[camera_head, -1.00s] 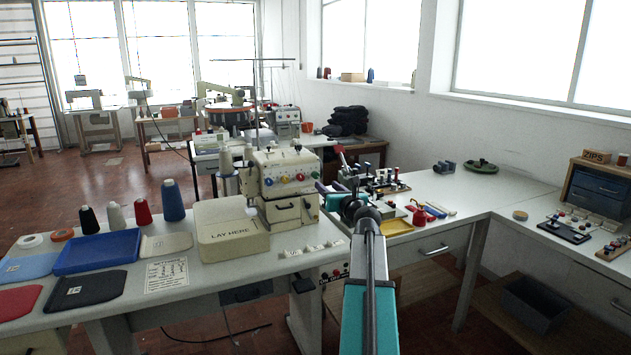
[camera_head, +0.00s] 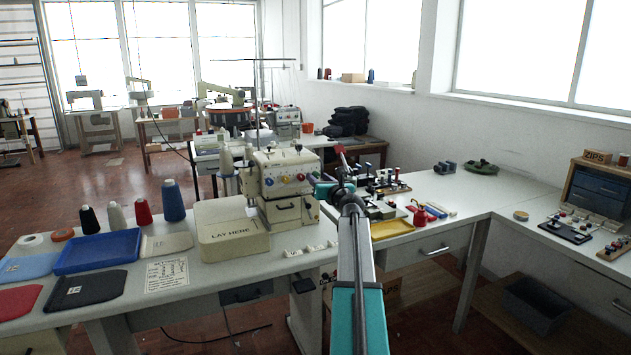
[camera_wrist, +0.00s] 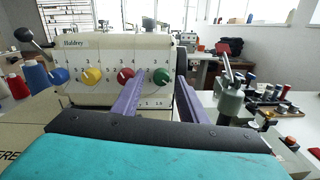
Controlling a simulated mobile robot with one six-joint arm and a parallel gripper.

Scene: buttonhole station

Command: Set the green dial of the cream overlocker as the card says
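The cream overlocker (camera_head: 285,162) stands on the white table in the head view, and its dial panel also shows in the wrist view (camera_wrist: 105,52). In the wrist view the green dial (camera_wrist: 161,76) is the rightmost in a row with blue, yellow and red dials. Small numbers are printed around the dials. I cannot tell the green dial's setting for sure. My gripper (camera_wrist: 158,96) is open, its purple fingers apart and empty, with the green dial seen between them. Whether they touch it is unclear. A printed card (camera_head: 166,275) lies on the table, too small to read.
A cream "LAY HERE" block (camera_head: 232,232) stands left of the overlocker, with a blue tray (camera_head: 98,252) and thread cones beyond. Right of my gripper are a yellow tray (camera_head: 391,229) and small presses. The red dial (camera_wrist: 125,75) is close to the left finger.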

